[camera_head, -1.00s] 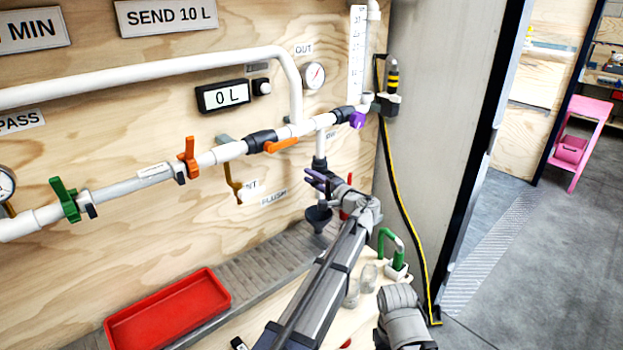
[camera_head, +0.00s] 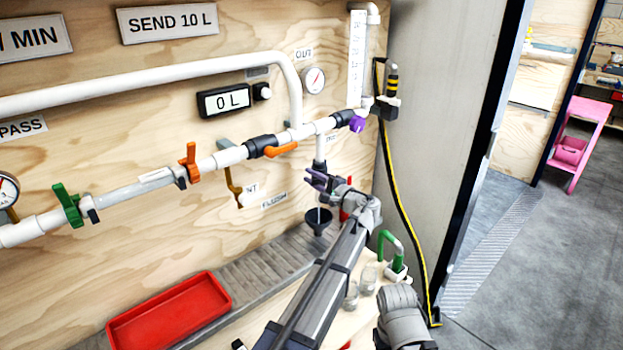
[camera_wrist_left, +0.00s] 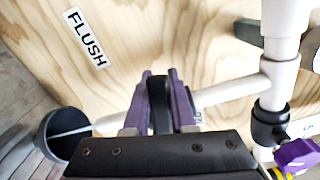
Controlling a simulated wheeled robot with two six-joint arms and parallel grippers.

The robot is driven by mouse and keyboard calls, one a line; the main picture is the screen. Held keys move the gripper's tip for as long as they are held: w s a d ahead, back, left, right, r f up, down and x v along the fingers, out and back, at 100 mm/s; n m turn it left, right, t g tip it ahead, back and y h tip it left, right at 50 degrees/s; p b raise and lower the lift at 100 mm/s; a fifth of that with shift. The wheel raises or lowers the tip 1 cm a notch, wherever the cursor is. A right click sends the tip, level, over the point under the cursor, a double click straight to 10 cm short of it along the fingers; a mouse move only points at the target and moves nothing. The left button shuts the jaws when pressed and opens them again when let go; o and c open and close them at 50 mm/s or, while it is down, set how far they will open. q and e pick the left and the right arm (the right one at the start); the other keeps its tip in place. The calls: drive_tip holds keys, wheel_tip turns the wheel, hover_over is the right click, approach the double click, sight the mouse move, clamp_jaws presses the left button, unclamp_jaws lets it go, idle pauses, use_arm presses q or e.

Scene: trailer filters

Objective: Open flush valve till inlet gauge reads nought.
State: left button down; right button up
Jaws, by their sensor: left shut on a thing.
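My left gripper (camera_head: 320,180) has purple fingers and is at the flush branch under the main pipe. In the left wrist view its fingers (camera_wrist_left: 160,100) are shut on a dark lever (camera_wrist_left: 159,112), the flush valve handle, beside the FLUSH label (camera_wrist_left: 86,39). A thin pale stream runs from the white branch pipe into the black funnel (camera_wrist_left: 62,135); the funnel (camera_head: 319,218) also shows below the gripper in the head view. A gauge (camera_head: 7,190) is cut by the left edge; its label and exact reading cannot be told. My right gripper is out of view.
An OUT gauge (camera_head: 314,80), a display reading 0 L (camera_head: 223,100) and green (camera_head: 68,205), orange and purple (camera_head: 357,124) valve handles are on the wall. A red tray (camera_head: 170,312) lies below. Glass jars and a green-handled thing stand right of my arm.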

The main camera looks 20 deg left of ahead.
use_arm(q)
drive_tip(key=shift+w+d+r+m+p, duration=0.15)
drive_tip(key=shift+r+m+p, duration=0.25)
drive_tip(key=shift+m, duration=0.6)
drive_tip(key=shift+w+d+r+m+p, duration=0.15)
drive_tip(key=shift+r+m+p, duration=0.25)
drive_tip(key=shift+m, duration=0.6)
drive_tip(key=c, duration=0.7)
unclamp_jaws()
drive_tip(key=shift+c, duration=0.2)
drive_tip(key=v, duration=0.7)
drive_tip(key=shift+s+d, duration=0.2)
drive_tip(key=shift+d, duration=0.15)
drive_tip(key=shift+c, duration=0.4)
